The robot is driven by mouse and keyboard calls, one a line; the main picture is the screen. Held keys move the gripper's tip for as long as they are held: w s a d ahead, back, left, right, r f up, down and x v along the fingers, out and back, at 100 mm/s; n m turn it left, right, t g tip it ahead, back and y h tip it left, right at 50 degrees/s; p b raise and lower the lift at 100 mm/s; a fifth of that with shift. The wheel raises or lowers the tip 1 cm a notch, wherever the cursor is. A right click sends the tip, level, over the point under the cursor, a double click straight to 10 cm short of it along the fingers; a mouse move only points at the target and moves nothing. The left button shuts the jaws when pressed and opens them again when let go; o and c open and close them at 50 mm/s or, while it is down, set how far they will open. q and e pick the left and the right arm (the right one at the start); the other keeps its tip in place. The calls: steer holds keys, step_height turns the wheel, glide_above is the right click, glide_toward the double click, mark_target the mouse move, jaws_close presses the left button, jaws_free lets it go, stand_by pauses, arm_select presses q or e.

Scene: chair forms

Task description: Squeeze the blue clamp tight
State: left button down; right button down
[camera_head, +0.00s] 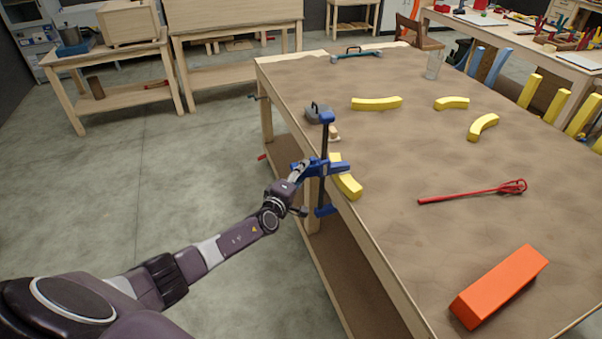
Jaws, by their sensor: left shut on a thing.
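The blue clamp (325,140) stands upright at the left edge of the workbench, with a dark bar and blue parts at its top, middle and bottom. A yellow curved piece (348,185) lies on the bench edge beside the clamp; whether the clamp's jaws touch it I cannot tell. My left gripper (300,172) is at the clamp's middle blue part, shut on the clamp. The fingertips are partly hidden against the blue. My right gripper is not in view.
Open floor (180,190) lies to the left.

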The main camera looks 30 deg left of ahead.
arm_select(q)
steer(key=c, duration=1.4)
jaws_free()
steer(key=shift+o, duration=0.2)
steer(key=shift+f, duration=0.25)
steer(key=shift+a+f+b, duration=0.1)
steer(key=shift+f+b, duration=0.1)
steer(key=shift+b, duration=0.2)
steer(key=shift+c, duration=0.2)
